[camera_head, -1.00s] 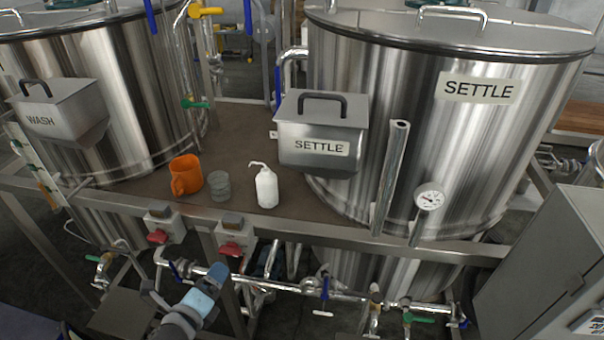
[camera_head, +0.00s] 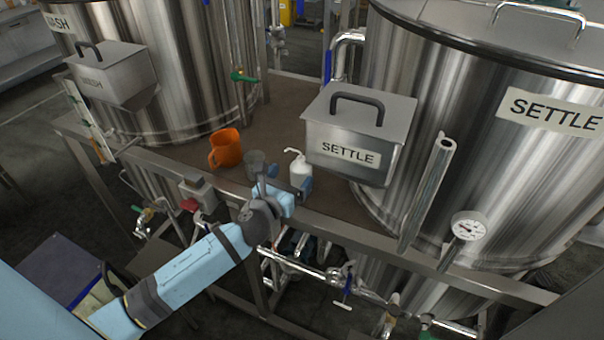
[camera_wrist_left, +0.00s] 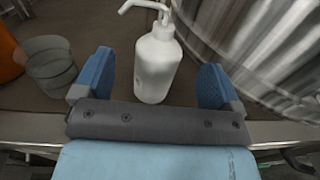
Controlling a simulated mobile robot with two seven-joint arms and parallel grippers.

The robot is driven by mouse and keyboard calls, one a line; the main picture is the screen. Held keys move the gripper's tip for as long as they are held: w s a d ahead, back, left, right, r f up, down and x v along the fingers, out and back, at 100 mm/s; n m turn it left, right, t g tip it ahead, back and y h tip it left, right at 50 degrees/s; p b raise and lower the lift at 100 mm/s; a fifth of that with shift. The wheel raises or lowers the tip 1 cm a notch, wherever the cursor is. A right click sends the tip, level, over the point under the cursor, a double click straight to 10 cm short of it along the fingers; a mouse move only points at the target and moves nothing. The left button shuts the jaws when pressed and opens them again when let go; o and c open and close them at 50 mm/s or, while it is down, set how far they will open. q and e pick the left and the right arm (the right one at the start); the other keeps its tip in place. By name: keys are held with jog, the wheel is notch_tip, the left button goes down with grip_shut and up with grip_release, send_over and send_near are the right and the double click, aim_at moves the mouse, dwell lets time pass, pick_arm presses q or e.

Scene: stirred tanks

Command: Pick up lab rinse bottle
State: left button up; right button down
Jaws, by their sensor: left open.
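The lab rinse bottle (camera_head: 300,170) is white with a bent spout and stands upright on the brown platform between the tanks, near its front edge. In the left wrist view the bottle (camera_wrist_left: 158,62) is between and just beyond the two blue fingers. My left gripper (camera_head: 288,180) is open in front of the bottle, with one finger on each side of it. In the left wrist view the gripper (camera_wrist_left: 155,85) holds nothing. The gripper partly hides the bottle's lower part in the head view. My right gripper is not in view.
A clear beaker (camera_head: 255,163) stands just left of the bottle, and an orange mug (camera_head: 226,148) stands further left. A metal box marked SETTLE (camera_head: 352,145) hangs close to the right. A large steel tank (camera_head: 500,170) rises behind it. A metal rail (camera_head: 350,235) runs along the front edge.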

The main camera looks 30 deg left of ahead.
aim_at(296, 172)
pick_arm(q)
jog(key=w+p, duration=0.1)
jog(key=w, duration=0.5)
jog(key=shift+f, duration=0.15)
jog(key=shift+s, duration=0.1)
jog(key=shift+c, duration=1.4)
jog(key=c, duration=0.9)
notch_tip(296, 172, up, 20)
jog(key=p, duration=0.1)
